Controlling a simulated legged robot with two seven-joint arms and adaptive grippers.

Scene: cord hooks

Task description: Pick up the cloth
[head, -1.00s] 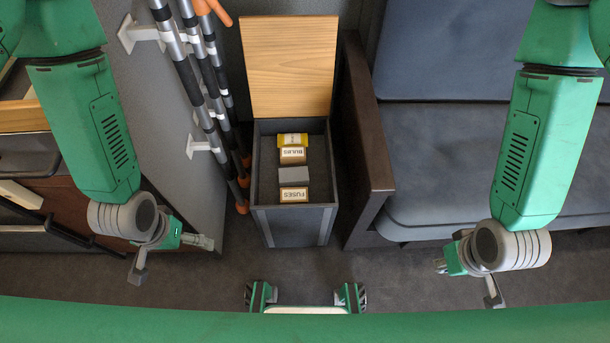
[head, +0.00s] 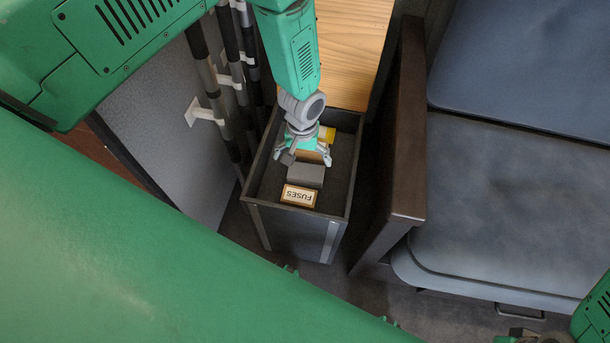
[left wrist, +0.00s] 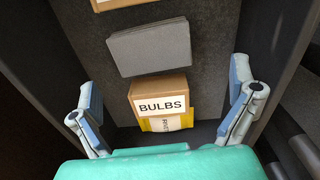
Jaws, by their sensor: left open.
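A plain grey block-shaped thing lies in the open box, between the fuses box and the bulbs box; it may be the folded cloth (head: 305,175), but I cannot tell its material. It also shows in the left wrist view (left wrist: 150,47). My left gripper (head: 307,157) is open and empty, reaching down into the box. In the left wrist view its fingers (left wrist: 163,108) stand wide apart on either side of the bulbs box (left wrist: 160,98), with the grey thing farther up the picture. My right gripper's fingers are outside the views.
The dark open box (head: 345,185) has close walls around my left gripper. It also holds a fuses box (head: 299,196) and a yellow labelled packet (left wrist: 167,124). Poles (head: 210,95) stand left of it; a wooden armrest (head: 405,150) and blue seat (head: 520,200) stand right.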

